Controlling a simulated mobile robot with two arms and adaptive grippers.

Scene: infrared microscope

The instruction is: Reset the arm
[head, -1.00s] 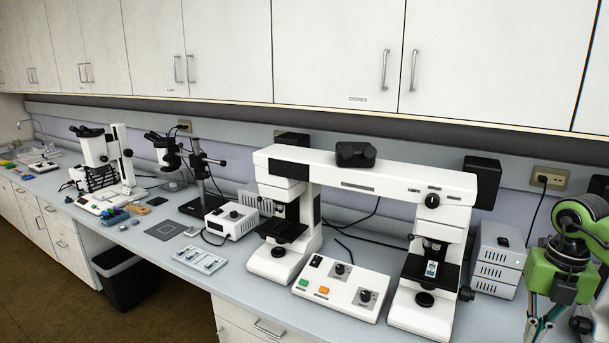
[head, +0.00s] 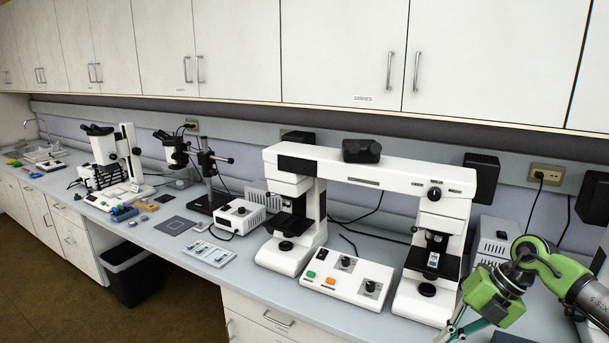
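My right arm, green and grey, comes in from the lower right of the head view, in front of the counter. Its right gripper (head: 455,331) points down and left, and is cut off by the bottom edge. I cannot see whether its fingers are open or shut. My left gripper is not in view. The large white twin-stage microscope (head: 370,174) stands on the counter, to the left of the arm. A small slide (head: 433,260) lies on its right stage.
A control box (head: 346,280) with knobs and buttons sits between the microscope's two stands. A slide tray (head: 208,252) lies farther left. A grey stacked unit (head: 494,238) stands partly behind my arm. A black bin (head: 136,276) is under the counter.

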